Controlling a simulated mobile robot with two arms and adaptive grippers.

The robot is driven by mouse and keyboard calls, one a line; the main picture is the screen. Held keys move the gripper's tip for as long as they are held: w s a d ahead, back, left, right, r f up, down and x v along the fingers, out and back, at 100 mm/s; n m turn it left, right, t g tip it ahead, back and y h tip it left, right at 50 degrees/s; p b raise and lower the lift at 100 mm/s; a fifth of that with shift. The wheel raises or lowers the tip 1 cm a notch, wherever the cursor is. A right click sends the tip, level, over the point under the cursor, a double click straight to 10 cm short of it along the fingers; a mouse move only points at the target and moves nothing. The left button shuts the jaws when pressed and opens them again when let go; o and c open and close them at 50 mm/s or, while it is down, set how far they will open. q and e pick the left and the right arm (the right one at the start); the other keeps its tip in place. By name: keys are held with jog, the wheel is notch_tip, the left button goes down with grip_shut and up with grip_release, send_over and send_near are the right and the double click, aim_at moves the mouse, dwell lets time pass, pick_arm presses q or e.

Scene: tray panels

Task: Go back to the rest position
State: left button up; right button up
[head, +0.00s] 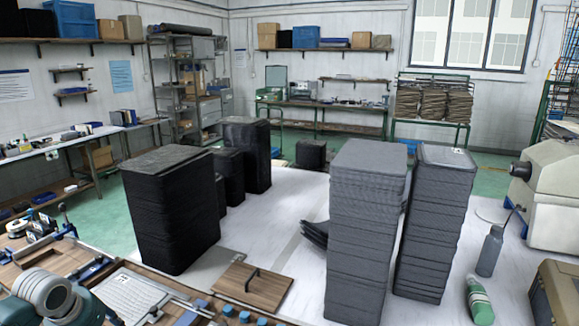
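Neither of my grippers shows in the head view. Two tall grey stacks stand at the right: a nearer grey stack (362,235) and a farther grey stack (432,225), close side by side.
A cluttered workbench (190,296) fills the lower left, with a wooden board (252,286) at its edge.

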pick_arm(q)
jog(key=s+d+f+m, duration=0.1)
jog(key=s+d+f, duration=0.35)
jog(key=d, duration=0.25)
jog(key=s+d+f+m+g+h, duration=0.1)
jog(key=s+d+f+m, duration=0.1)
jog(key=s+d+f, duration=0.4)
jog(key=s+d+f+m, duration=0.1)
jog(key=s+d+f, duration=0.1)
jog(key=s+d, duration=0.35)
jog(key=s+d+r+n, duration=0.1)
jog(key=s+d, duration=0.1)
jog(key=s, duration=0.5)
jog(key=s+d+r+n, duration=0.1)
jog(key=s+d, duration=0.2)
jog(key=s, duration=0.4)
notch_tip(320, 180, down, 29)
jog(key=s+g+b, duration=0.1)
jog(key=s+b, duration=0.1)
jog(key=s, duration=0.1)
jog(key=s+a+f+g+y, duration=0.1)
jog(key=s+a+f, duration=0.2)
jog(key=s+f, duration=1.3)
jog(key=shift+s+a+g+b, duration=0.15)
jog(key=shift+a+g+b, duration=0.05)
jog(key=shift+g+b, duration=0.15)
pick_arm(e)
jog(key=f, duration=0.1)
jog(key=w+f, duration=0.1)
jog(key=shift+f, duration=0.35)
